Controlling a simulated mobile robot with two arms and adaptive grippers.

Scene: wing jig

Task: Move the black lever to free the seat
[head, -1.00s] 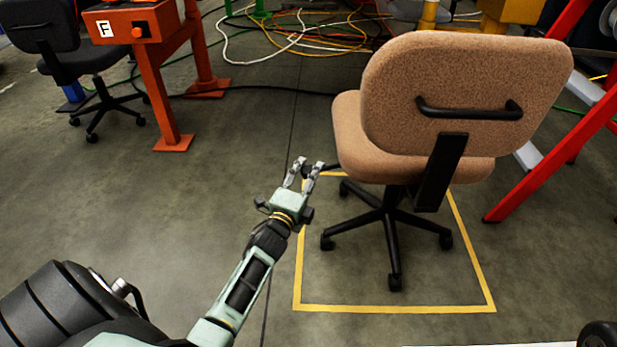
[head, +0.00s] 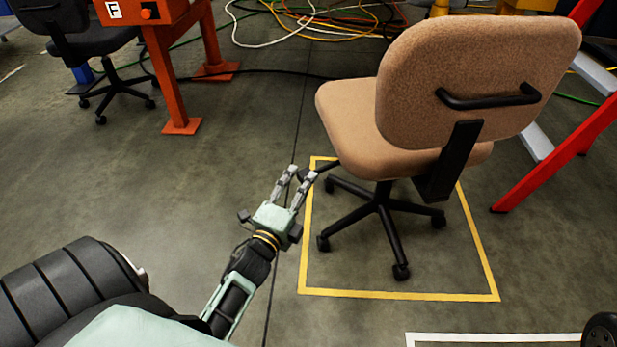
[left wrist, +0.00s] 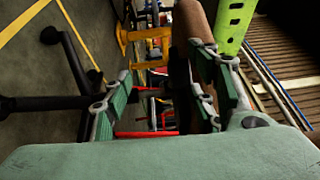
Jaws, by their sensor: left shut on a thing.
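The tan office chair's seat (head: 350,115) and backrest (head: 470,85) stand on a black wheeled base (head: 382,206). A thin black lever (head: 327,168) sticks out to the left from under the seat. My left gripper (head: 296,174) is at the lever's outer end, shut on it, with its two fingers still a little apart. The lever is not clear there. My right gripper is not in view.
Yellow floor tape (head: 400,296) outlines a square around the chair base. An orange stand (head: 165,75) and a dark chair (head: 90,45) are at upper left. A red frame (head: 555,155) stands at right. Cables (head: 300,30) lie behind. The floor left of the gripper is clear.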

